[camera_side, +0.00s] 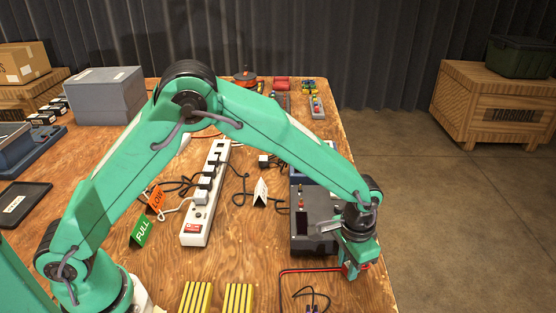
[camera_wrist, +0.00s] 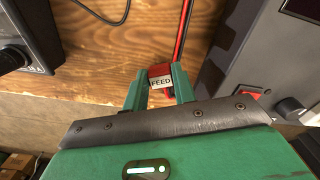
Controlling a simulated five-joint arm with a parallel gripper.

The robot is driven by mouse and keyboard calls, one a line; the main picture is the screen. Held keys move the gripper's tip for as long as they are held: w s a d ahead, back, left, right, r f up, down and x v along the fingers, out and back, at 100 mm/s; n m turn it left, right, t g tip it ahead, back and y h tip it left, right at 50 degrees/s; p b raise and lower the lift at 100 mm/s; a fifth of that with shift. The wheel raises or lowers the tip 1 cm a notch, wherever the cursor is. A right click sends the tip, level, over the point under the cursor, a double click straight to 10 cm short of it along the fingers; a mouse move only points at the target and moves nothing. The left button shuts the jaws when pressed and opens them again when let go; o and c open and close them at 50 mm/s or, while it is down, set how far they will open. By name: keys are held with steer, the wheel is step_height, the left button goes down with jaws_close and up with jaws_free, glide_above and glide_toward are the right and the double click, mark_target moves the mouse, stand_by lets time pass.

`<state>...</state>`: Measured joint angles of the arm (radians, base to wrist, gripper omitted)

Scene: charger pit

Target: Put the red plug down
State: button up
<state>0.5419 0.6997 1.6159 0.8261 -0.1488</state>
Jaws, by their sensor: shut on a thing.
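The red plug (camera_wrist: 159,71) shows in the wrist view between the two green fingers of my gripper (camera_wrist: 160,84). It bears a white label reading FEED (camera_wrist: 160,82). A red and black cable runs from the plug up the wrist picture. In the side view my gripper (camera_side: 351,270) is low at the right part of the wooden table, with a bit of red at its fingers. The red cable (camera_side: 310,270) runs left from there over the table top. I cannot tell whether the plug touches the table.
A dark grey device (camera_side: 316,238) stands just behind and left of my gripper. A white power strip (camera_side: 205,195) with several plugs, a green FULL card (camera_side: 143,230) and an orange LOW card (camera_side: 156,200) lie farther left. The table's right edge (camera_side: 378,250) is close.

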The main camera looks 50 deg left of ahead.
steer(key=shift+f, duration=0.1)
steer(key=o, duration=1)
step_height(320, 180, up, 12)
steer(key=shift+r, duration=0.15)
stand_by(0.6)
